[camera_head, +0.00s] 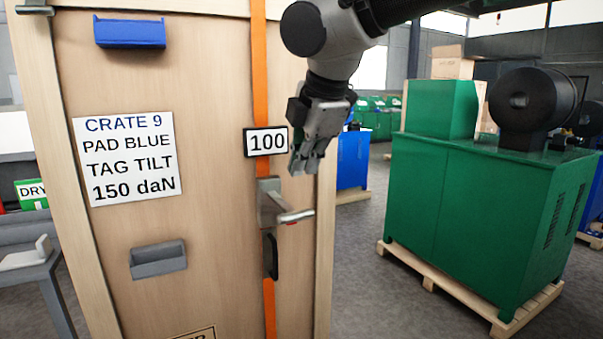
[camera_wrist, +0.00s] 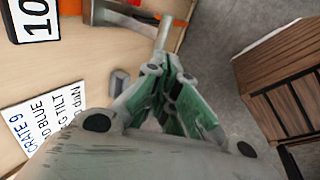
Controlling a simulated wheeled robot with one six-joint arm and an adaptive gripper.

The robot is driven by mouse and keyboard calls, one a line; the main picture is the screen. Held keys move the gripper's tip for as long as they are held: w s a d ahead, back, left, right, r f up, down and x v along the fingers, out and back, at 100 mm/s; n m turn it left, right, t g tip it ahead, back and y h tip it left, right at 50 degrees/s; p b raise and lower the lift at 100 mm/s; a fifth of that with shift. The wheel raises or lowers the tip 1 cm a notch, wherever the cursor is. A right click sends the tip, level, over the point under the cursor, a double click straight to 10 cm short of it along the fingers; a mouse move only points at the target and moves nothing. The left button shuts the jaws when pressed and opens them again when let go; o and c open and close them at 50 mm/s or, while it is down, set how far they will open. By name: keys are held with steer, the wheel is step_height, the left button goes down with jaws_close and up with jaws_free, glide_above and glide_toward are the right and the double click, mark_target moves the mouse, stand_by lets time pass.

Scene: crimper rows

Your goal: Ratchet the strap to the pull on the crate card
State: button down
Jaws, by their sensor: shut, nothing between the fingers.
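The wooden crate (camera_head: 215,230) stands upright, with an orange strap (camera_head: 259,60) running down its face. The crate card (camera_head: 128,158) reads "CRATE 9, PAD BLUE, TAG TILT, 150 daN". A small display (camera_head: 266,141) on the strap reads 100. Below it is the ratchet (camera_head: 270,203), its handle (camera_head: 296,216) sticking out to the right. My gripper (camera_head: 303,170) is shut and empty, above and to the right of the handle, apart from it in the head view. In the wrist view the shut fingers (camera_wrist: 178,85) show near the handle (camera_wrist: 165,32); contact there cannot be told.
A blue holder (camera_head: 130,33) is high on the crate and a grey holder (camera_head: 158,259) lower down. A green machine (camera_head: 470,200) on a pallet stands to the right, with grey floor (camera_head: 365,270) between. A grey bench (camera_head: 32,262) is at left.

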mark_target(294, 217)
steer(key=x, duration=1.2)
steer(key=shift+f, duration=0.2)
steer(key=shift+s+d+f, duration=0.1)
steer(key=shift+s+f, duration=0.05)
steer(key=shift+f, duration=0.9)
steer(key=s+d+f+x, duration=0.1)
steer(key=x, duration=1)
steer(key=shift+s, duration=0.35)
steer(key=shift+f, duration=0.1)
